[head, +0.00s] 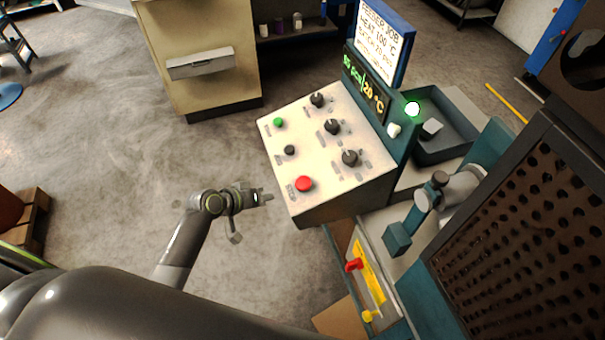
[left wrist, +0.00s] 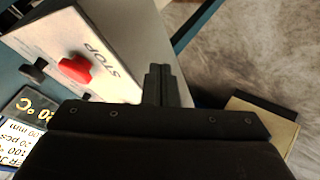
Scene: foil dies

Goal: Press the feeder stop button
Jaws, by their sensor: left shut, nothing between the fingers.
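The red stop button (head: 304,184) sits at the near left corner of the sloped cream control panel (head: 320,200). In the left wrist view the red button (left wrist: 76,68) stands out beside the printed word STOP, at the upper left. My left gripper (head: 268,197) is shut and empty, just left of the panel's near edge and apart from the button. In the left wrist view its closed fingertips (left wrist: 160,72) point past the panel's edge, to the right of the button. My right gripper is not in view.
A green button (head: 279,122), a black button (head: 290,150) and three black knobs (head: 333,127) share the panel. A display (head: 365,85) stands behind it. A red-handled lever (head: 354,265) is below right.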

